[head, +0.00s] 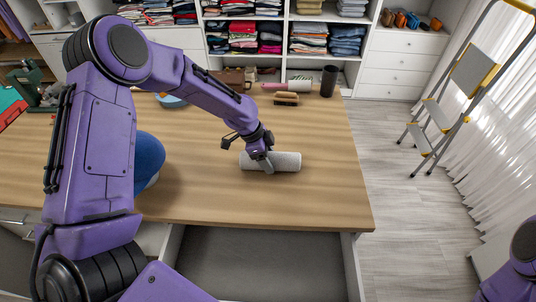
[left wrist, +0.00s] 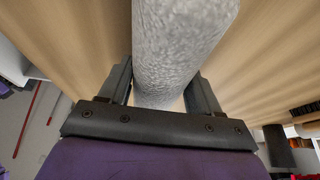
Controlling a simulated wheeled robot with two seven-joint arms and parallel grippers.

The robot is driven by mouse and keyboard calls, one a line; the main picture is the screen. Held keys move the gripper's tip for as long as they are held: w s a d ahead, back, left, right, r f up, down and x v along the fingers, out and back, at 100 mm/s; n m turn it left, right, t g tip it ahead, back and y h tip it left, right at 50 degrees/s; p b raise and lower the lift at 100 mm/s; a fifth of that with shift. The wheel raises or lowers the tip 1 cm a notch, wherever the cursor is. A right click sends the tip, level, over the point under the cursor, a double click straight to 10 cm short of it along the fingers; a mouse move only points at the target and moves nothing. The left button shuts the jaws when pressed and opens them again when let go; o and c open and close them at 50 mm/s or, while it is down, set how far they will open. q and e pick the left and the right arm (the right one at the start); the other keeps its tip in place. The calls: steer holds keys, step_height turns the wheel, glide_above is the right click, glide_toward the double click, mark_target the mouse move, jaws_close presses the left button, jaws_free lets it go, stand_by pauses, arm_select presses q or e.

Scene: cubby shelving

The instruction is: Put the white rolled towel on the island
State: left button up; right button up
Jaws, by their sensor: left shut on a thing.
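The white rolled towel (head: 284,162) lies lengthwise at the wooden island top (head: 240,205), near its right part. My left gripper (head: 265,163) reaches down over the towel and is shut on it. In the left wrist view the towel (left wrist: 180,45) runs between the two fingers of the gripper (left wrist: 163,85). Whether the towel touches the wood or is slightly above it, I cannot tell. My right gripper is not in view; only a purple part of my right arm shows at the lower right.
A brush (head: 286,99), a dark cylinder (head: 329,81) and a lint roller (head: 299,84) stand or lie at the island's back edge. A blue round thing (head: 148,158) is partly behind my left arm. An open drawer (head: 260,265) is below the front edge. A stepladder (head: 450,105) stands right.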

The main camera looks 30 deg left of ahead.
arm_select(q)
steer(key=shift+w+f, duration=0.1)
steer(key=o, duration=1.1)
steer(key=b+v, duration=0.1)
steer(key=v, duration=1.1)
steer(key=shift+d+b, duration=0.1)
steer(key=shift+b, duration=0.25)
